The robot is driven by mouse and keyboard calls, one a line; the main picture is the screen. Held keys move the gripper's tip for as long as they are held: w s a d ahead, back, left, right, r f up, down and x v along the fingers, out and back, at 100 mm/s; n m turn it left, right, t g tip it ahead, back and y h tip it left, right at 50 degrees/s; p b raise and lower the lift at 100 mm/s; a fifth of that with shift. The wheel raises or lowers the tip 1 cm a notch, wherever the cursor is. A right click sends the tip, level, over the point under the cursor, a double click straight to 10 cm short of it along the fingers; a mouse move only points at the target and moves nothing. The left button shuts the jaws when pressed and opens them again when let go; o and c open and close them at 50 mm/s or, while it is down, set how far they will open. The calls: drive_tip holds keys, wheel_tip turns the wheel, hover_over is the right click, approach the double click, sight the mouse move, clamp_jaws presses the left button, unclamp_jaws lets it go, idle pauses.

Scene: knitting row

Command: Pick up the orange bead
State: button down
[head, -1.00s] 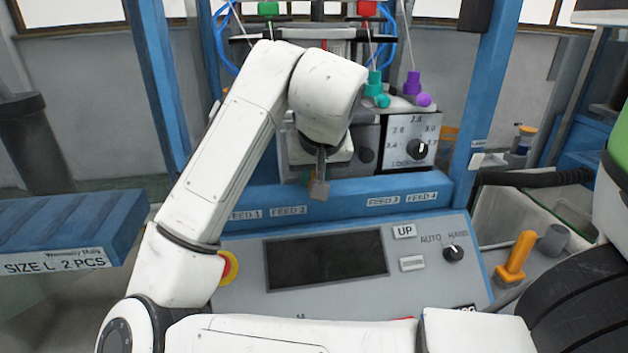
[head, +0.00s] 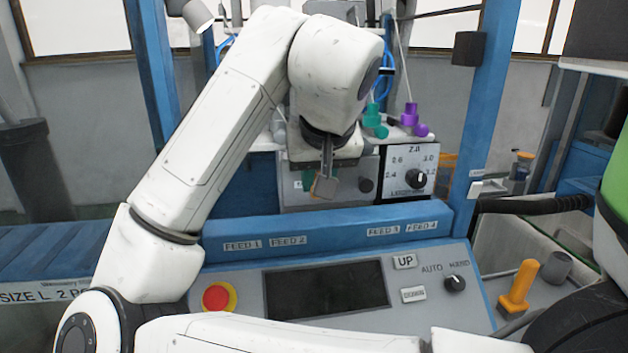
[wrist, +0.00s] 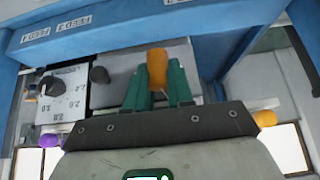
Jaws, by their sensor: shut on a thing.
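The orange bead (wrist: 157,68) shows in the wrist view as a small orange cylinder standing out between the green fingers of my gripper (wrist: 156,90). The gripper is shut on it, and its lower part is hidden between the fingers. In the head view my gripper (head: 322,184) hangs above the blue rail, in front of the grey box with the dial.
The blue rail (head: 350,228) with feed labels runs below the gripper. Teal (head: 375,122) and purple (head: 412,120) pieces stand behind, right of the arm.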

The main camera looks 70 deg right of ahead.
drive_tip(key=s+a+b, duration=0.1)
drive_tip(key=s+a, duration=0.7)
drive_tip(key=a, duration=0.6)
drive_tip(key=shift+s, duration=0.15)
